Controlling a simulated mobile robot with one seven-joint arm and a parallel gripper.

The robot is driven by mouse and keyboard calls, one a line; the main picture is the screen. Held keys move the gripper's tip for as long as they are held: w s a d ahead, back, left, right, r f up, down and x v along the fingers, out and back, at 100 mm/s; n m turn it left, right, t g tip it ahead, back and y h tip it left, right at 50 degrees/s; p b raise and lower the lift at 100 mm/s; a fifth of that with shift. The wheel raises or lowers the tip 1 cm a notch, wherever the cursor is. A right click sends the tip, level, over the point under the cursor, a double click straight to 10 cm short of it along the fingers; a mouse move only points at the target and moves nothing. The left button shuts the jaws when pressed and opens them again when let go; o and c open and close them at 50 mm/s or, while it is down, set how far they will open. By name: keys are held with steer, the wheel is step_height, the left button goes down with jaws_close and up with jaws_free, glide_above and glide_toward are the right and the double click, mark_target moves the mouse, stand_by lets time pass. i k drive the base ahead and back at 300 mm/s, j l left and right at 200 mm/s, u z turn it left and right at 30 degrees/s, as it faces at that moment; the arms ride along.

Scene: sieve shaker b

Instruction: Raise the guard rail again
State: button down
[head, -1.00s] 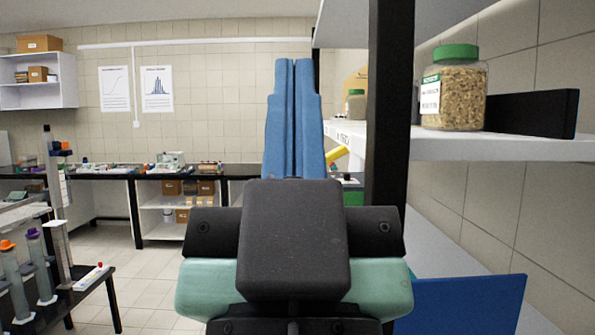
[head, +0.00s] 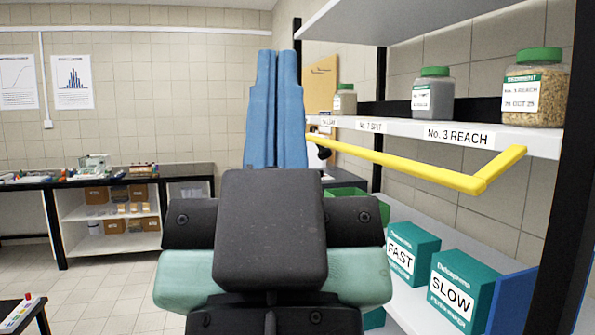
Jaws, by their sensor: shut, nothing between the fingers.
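The yellow guard rail (head: 400,165) runs along the front of the labelled shelf (head: 395,128). Its long bar sits out in front of and below the shelf edge. A short arm at its near end slants up and back toward the shelf edge. The rail's far end lies close to my gripper and is partly hard to make out. My gripper (head: 276,58) has blue fingers, held together and pointing away from me, left of the rail. No contact between the fingers and the rail is visible. The fingers hold nothing.
Jars with green lids, one of them a sediment jar (head: 537,88), stand on the labelled shelf. Teal FAST (head: 413,252) and SLOW (head: 463,290) boxes stand on the lower shelf. A black post (head: 568,190) rises at the right. The floor (head: 105,290) on the left is open.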

mark_target(475, 185)
steer(key=i+j+z, duration=0.4)
steer(key=j, duration=0.2)
steer(key=i+j+z, duration=0.4)
steer(key=j, duration=0.3)
steer(key=j+z, duration=0.2)
steer(key=j, duration=0.15)
steer(key=i+j+z, duration=0.2)
steer(key=j, duration=0.2)
steer(key=i+j+z, duration=0.1)
steer(key=j, duration=0.2)
steer(key=i+j, duration=0.25)
steer(key=i+l, duration=0.4)
steer(key=z, duration=0.05)
